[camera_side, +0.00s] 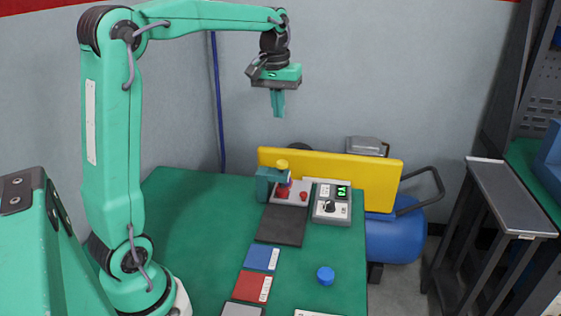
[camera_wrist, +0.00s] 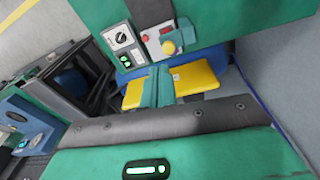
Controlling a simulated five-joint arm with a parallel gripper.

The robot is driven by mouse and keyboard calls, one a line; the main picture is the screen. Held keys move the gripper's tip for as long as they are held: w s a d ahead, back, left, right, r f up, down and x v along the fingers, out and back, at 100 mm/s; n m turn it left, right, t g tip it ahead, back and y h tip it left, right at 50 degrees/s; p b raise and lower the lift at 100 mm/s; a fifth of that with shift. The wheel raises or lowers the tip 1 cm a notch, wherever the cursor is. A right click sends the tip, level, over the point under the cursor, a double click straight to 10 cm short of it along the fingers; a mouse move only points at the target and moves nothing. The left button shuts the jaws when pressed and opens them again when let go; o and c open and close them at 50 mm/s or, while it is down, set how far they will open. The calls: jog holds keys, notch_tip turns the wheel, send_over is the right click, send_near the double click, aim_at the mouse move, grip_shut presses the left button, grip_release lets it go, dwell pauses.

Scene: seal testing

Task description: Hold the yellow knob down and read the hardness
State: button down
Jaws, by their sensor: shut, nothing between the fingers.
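The yellow knob (camera_side: 281,163) sits on top of the small green tester stand (camera_side: 264,184) at the back of the green table. It also shows in the wrist view (camera_wrist: 168,47). Below it is a light panel with red parts (camera_side: 303,197).
A yellow panel (camera_side: 375,172) stands behind the tester. A dark plate (camera_side: 282,225), a blue card (camera_side: 262,258), a red card (camera_side: 252,287) and a blue cylinder (camera_side: 326,275) lie in front. The table's left part is clear. A grey cart (camera_side: 512,208) stands right.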

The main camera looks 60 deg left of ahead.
jog(key=n+g, duration=0.1)
jog(key=n, duration=0.1)
send_over(282, 162)
jog(key=shift+s+a+f, duration=0.15)
jog(key=shift+a+f, duration=0.1)
jog(key=shift+f, duration=0.25)
jog(key=shift+s+a+f, duration=0.15)
jog(key=shift+a+f, duration=0.05)
jog(key=shift+f, duration=0.3)
jog(key=f, duration=1.4)
jog(key=shift+w+d, duration=0.25)
jog(key=shift+d, duration=0.05)
jog(key=shift+f, duration=1.25)
jog(key=shift+d, duration=0.1)
dwell(0.7)
notch_tip(282, 162, up, 15)
jog(key=shift+s+a+r, duration=0.2)
jog(key=shift+a, duration=0.15)
dwell(0.5)
